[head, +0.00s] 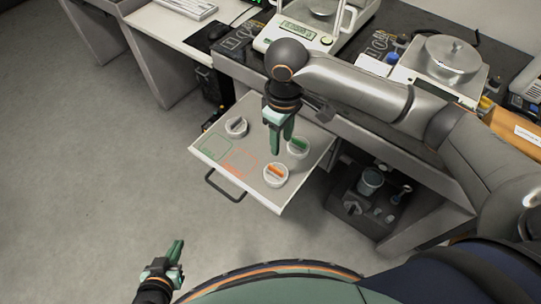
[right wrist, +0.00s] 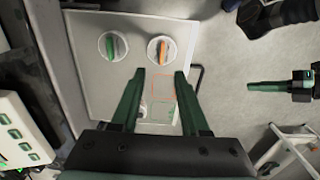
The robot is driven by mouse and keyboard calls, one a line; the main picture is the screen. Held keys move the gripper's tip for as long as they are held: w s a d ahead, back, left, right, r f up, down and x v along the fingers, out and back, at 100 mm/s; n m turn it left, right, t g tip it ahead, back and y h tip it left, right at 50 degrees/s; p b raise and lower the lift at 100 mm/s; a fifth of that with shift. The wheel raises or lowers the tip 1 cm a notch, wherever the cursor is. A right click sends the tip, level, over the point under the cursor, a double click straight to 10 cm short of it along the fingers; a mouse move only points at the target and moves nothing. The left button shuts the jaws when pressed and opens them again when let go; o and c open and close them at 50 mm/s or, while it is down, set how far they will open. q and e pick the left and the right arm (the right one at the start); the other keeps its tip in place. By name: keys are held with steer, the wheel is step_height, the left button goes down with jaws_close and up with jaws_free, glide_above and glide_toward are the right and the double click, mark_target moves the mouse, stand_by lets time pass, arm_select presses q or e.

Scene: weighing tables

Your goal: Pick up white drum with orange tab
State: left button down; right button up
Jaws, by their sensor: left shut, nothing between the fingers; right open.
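The white drum with an orange tab (head: 276,180) sits on a pulled-out white drawer top (head: 316,160), near its front edge. In the right wrist view the orange-tab drum (right wrist: 154,56) lies just beyond the fingertips. My right gripper (head: 279,145) is open and empty, pointing down over the drawer top beside the drums. It also shows in the right wrist view (right wrist: 158,82). My left gripper (head: 177,254) is shut and empty, low at the left, away from the drawer; the right wrist view shows it too (right wrist: 270,91).
A green-tab drum (head: 299,154) stands close behind the orange-tab one. A grey-tab drum (head: 236,133) is farther left. Green (head: 213,148) and orange (head: 241,163) outlines mark the drawer top. A balance (head: 300,34) stands on the table behind. The floor at left is clear.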

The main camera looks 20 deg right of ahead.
steer(key=b, duration=0.1)
glide_above(279, 171)
steer(key=f, duration=0.6)
steer(key=shift+w+d+f, duration=0.1)
steer(key=shift+d+f, duration=0.1)
steer(key=shift+f, duration=0.55)
steer(key=f+b, duration=0.1)
steer(key=f, duration=0.3)
steer(key=shift+a+f, duration=0.2)
steer(key=shift+f, duration=0.25)
arm_select(q)
steer(key=shift+s+d+f, duration=0.35)
steer(key=shift+d+f, duration=0.35)
steer(key=shift+f, duration=0.05)
arm_select(e)
steer(key=shift+c, duration=0.2)
arm_select(q)
steer(key=shift+s+a+f, duration=0.1)
steer(key=shift+a+f, duration=0.05)
steer(key=shift+a, duration=0.05)
arm_select(e)
jaws_close()
